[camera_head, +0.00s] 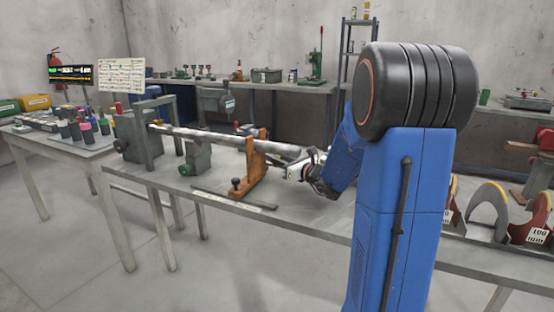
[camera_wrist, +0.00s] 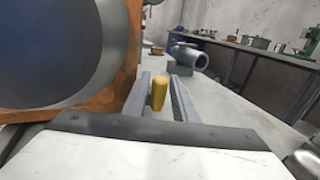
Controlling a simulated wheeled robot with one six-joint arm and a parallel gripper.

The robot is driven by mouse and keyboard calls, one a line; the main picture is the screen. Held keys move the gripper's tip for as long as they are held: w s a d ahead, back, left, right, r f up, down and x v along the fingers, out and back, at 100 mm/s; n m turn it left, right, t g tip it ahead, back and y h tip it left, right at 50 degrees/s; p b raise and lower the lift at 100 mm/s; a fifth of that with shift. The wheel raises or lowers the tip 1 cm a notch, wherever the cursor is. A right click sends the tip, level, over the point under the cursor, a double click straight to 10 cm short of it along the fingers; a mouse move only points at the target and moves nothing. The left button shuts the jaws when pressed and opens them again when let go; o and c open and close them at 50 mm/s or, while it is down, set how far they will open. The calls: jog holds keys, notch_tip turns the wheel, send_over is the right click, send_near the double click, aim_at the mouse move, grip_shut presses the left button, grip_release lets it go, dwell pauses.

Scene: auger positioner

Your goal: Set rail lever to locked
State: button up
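My gripper (camera_wrist: 158,90) is open, and its two grey fingers extend forward in the wrist view. A small yellow handle (camera_wrist: 157,94), possibly the rail lever, shows between the fingers. A narrow gap shows on each side of it, and I cannot tell whether it is touched. In the head view, my gripper (camera_head: 312,170) is beside the right end of the long grey shaft (camera_head: 220,138), right of the orange support (camera_head: 254,166). The yellow handle cannot be made out there. The lever's locked or unlocked position cannot be told.
In the wrist view, a large grey round end (camera_wrist: 45,50) and orange support (camera_wrist: 128,62) crowd the left side. A flat rail (camera_head: 235,198) lies on the workbench (camera_head: 312,217). Curved gauges (camera_head: 488,206) stand at the right. A side table (camera_head: 52,145) holds coloured items.

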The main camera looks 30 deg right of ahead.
grip_shut()
jog(key=shift+w+d+n+y, duration=0.25)
jog(key=shift+n+y, duration=0.25)
jog(key=shift+y, duration=0.3)
jog(key=shift+w+d+n+g+y, duration=0.15)
jog(key=shift+n+g+y, duration=0.35)
jog(key=shift+y, duration=0.3)
jog(key=shift+w+d+n+g+y, duration=0.15)
jog(key=shift+n+g+y, duration=0.25)
jog(key=shift+n+y, duration=0.3)
grip_release()
jog(key=shift+r, duration=0.1)
